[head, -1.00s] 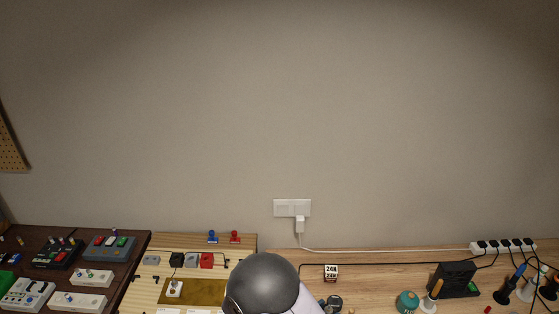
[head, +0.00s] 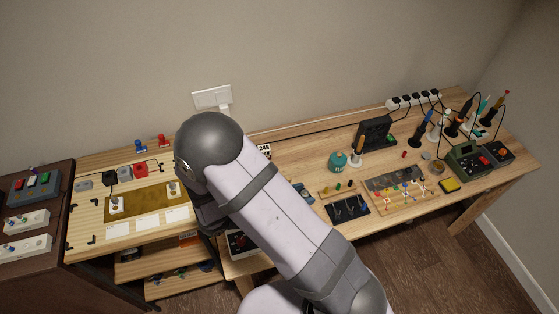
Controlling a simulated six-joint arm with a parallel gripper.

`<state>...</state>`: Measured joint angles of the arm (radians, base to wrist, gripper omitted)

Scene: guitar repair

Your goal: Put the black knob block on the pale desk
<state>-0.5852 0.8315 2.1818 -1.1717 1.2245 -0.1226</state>
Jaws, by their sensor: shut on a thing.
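My gripper is not in view; my own arm covers the place where its end is, so what it holds is hidden. The pale desk (head: 86,222) stands at the left, beside a darker desk. A small black block (head: 110,177) stands on its back part, in a row with grey and red blocks. I cannot tell whether it is the black knob block. Two white blocks with knobs, a left one (head: 116,205) and a right one (head: 172,189), stand on an olive-brown mat (head: 143,201) on the pale desk.
The dark desk (head: 45,259) at the left holds several control boxes. The long wooden workbench (head: 300,160) at the right holds a teal pot (head: 338,161), a black stand (head: 374,134) and several tools. White cards lie along the pale desk's front. Shelves (head: 155,268) are below.

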